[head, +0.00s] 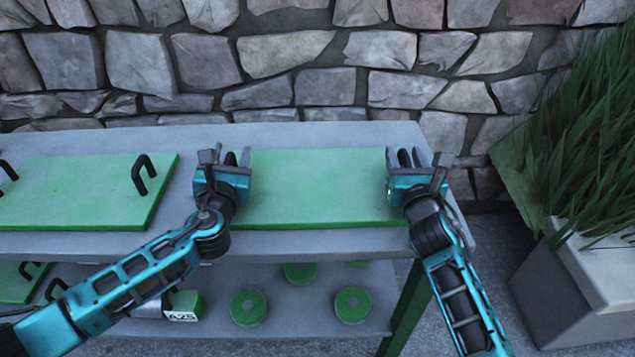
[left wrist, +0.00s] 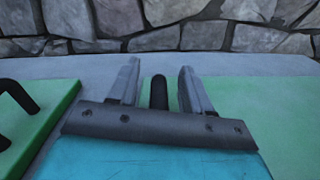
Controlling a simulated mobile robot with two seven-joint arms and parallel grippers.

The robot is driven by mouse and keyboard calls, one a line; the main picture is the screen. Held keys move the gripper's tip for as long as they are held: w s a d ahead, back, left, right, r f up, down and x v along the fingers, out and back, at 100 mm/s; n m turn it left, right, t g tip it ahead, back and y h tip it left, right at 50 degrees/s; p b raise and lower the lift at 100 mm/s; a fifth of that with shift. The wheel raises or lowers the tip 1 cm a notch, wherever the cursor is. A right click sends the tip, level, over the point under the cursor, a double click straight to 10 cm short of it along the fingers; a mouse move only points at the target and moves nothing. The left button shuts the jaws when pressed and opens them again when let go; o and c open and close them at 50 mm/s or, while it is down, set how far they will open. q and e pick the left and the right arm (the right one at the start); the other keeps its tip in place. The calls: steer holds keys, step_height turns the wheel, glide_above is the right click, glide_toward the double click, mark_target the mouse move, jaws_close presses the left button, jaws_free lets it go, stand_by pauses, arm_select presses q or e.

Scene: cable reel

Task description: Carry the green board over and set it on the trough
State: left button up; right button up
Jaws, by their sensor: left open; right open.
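A flat green board (head: 315,185) lies on the grey shelf top, between my two grippers. My left gripper (head: 238,160) is open at the board's left end. In the left wrist view a black handle (left wrist: 158,92) stands between its spread fingers, with gaps on both sides. My right gripper (head: 416,160) is open at the board's right end, and a dark handle shows near its fingers, partly hidden. A grey trough-like planter (head: 590,285) with tall grass stands on the floor at the right; I cannot tell if it is the named trough.
A second green board (head: 75,192) with black handles lies to the left on the same shelf top (head: 300,135). The lower shelf holds green round reels (head: 249,307) and a box labelled A25 (head: 183,306). A stone wall (head: 300,60) rises behind.

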arm_select(q)
steer(key=c, duration=0.9)
arm_select(e)
jaws_close()
arm_select(q)
jaws_close()
steer(key=shift+a, duration=0.1)
arm_select(e)
steer(key=shift+d, duration=0.1)
